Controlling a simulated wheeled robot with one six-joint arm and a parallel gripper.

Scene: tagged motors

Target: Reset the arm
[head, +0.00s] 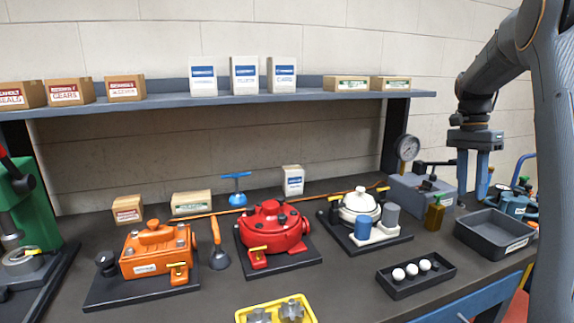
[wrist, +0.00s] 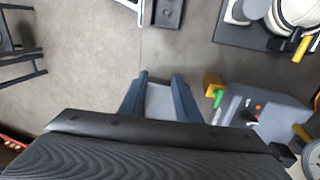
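My gripper (head: 472,195) hangs at the right in the head view, fingers down and apart, with nothing seen between them. It is above the bench near the grey open bin (head: 497,232). The wrist view also shows the gripper (wrist: 160,76) with its two blue fingers spread. A grey surface shows between them, perhaps the bin below. My arm comes in from the upper right.
A dark tray of white balls (head: 416,274) lies in front. A shelf (head: 300,98) with boxes spans the back. A green press (head: 30,205) stands at far left.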

